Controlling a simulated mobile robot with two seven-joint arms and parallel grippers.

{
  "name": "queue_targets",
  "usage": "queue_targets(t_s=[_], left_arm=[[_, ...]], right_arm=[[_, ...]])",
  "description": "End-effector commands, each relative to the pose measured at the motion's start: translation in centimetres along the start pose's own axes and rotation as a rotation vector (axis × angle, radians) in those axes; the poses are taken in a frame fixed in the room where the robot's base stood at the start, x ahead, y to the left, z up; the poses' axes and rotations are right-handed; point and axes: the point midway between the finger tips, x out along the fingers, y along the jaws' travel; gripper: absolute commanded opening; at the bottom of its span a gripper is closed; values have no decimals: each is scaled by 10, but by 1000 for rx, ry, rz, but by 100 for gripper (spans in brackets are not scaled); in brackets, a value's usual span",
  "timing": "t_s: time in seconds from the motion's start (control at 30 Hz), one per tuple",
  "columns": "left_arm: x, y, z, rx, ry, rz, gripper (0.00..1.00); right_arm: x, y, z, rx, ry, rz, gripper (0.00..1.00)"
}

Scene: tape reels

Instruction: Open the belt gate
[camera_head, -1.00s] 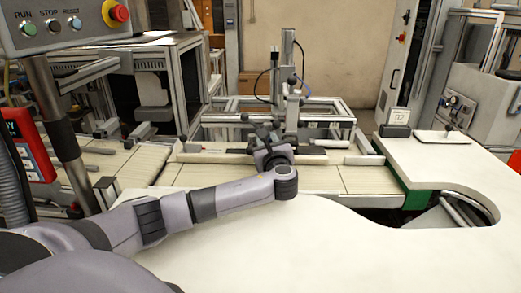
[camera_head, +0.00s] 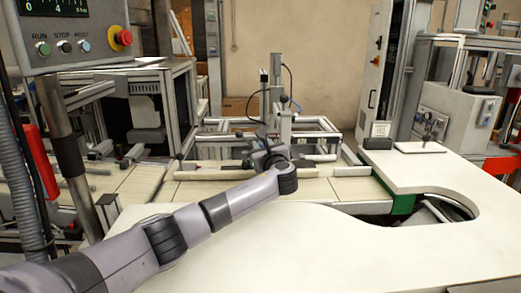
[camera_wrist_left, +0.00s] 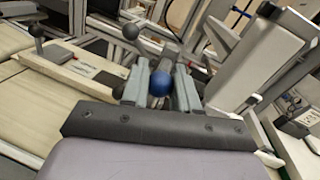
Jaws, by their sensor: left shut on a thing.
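My left arm reaches across the white worktop to the far side of the conveyor belt. My left gripper (camera_head: 266,144) is at the foot of an upright grey post (camera_head: 285,112). In the left wrist view, my left gripper (camera_wrist_left: 160,88) is shut on a blue ball knob (camera_wrist_left: 160,81), which sits between the two grey fingers. In the head view the wrist hides this knob. I cannot tell which part is the belt gate, or whether it is open. My right gripper is not in view.
The pale belt (camera_head: 240,190) runs left to right behind the white worktop (camera_head: 310,240). A grey ball-ended lever (camera_wrist_left: 131,31) is close to my fingers. A control panel (camera_head: 70,40) with a red button stands at left. A green-edged corner (camera_head: 403,203) lies at right.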

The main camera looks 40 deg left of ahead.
Motion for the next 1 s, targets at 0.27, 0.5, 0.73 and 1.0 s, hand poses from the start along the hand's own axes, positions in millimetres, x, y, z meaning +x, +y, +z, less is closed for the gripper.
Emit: queue_targets(t_s=[0.27, 0.5, 0.73, 1.0], left_arm=[[1, -2, 8, -8, -10, -4, 38], [0, -2, 4, -6, -6, -4, 38], [-14, -2, 3, -6, -5, -6, 38], [-48, -1, 4, -7, -7, -6, 38]], right_arm=[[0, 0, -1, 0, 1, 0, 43], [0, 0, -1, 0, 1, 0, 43], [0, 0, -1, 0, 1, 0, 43], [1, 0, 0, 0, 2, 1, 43]])
